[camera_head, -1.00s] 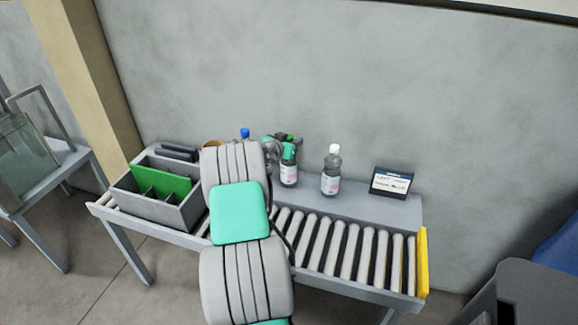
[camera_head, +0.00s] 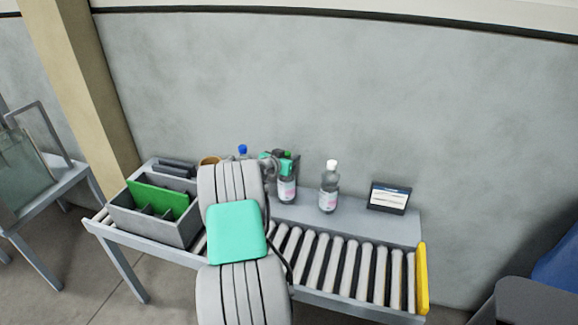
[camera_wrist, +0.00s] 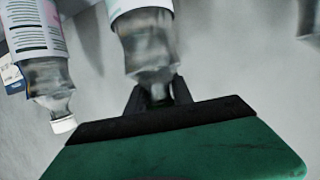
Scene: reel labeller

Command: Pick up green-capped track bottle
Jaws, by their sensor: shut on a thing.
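The green-capped bottle (camera_head: 287,189) stands on the back shelf of the roller table, a clear bottle with a pale label. My gripper (camera_head: 284,160) is at its top, shut on its cap or neck; the green cap shows only partly in the head view. In the wrist view, where things appear upside down, the jaws (camera_wrist: 157,94) close around the neck of the clear bottle (camera_wrist: 149,45), and its cap is hidden between them. A white-capped bottle (camera_head: 329,187) stands apart to the right; it also shows in the wrist view (camera_wrist: 50,75).
A blue-capped bottle (camera_head: 242,151) stands left of my gripper, mostly hidden by my arm. A grey divided bin (camera_head: 150,227) with a green panel sits at the left. A small sign (camera_head: 389,198) stands at the right. The rollers (camera_head: 345,262) right of my arm are clear.

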